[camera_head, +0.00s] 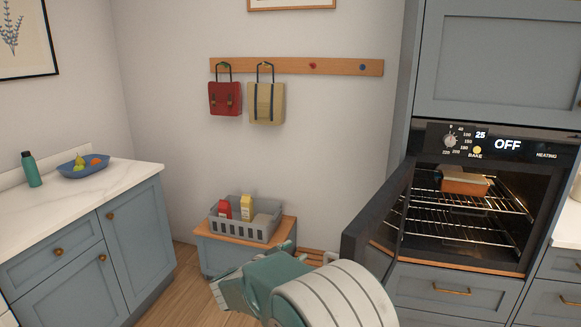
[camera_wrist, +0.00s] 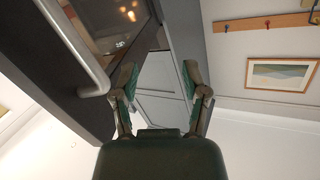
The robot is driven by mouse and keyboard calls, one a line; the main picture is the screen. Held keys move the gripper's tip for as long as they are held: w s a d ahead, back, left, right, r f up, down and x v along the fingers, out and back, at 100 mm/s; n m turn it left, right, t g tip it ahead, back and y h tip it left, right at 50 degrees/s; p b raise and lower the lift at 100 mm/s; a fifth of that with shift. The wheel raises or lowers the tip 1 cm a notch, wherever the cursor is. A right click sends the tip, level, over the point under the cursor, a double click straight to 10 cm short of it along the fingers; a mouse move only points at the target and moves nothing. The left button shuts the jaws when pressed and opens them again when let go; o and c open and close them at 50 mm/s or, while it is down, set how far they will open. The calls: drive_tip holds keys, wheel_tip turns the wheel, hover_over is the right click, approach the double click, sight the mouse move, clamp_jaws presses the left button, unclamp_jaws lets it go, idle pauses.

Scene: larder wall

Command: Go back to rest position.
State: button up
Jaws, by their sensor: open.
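My gripper (camera_wrist: 160,82) is open and empty in the wrist view, with its two fingers apart and nothing between them. In the head view my teal and white arm is at the bottom centre, in front of the low bench and left of the open oven door (camera_head: 377,215). In the wrist view the dark oven door's pale handle (camera_wrist: 75,50) runs close to the left of the gripper. I cannot tell whether they touch.
The oven (camera_head: 425,240) holds a loaf tin (camera_head: 465,185) on its upper rack; its display reads OFF. A grey crate (camera_head: 240,228) with cartons stands on the bench (camera_head: 215,242). A counter (camera_head: 120,175) is at left. Two bags hang from the peg rail (camera_head: 340,68).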

wheel_tip(320, 180, up, 8)
drive_tip(key=d+n+t+y, duration=0.2)
drive_tip(key=n+t+y, duration=0.1)
drive_tip(key=y, duration=0.3)
drive_tip(key=s+r+n+y, duration=0.5)
drive_tip(key=s+y, duration=0.1)
drive_tip(key=y, duration=0.1)
drive_tip(key=s+d+f+n+g, duration=0.1)
drive_tip(key=s+d+f+g, duration=0.2)
drive_tip(key=s, duration=0.6)
drive_tip(key=s+d+f+n+g+h, duration=0.1)
drive_tip(key=s+d+f+g, duration=0.2)
drive_tip(key=s, duration=0.7)
drive_tip(key=s+d+f+n+g+h, duration=0.1)
drive_tip(key=s+d+f+g, duration=0.1)
drive_tip(key=s+d+g, duration=0.2)
drive_tip(key=s+d, duration=0.3)
drive_tip(key=s, duration=0.3)
drive_tip(key=shift+s+f, duration=0.25)
drive_tip(key=shift+f, duration=0.15)
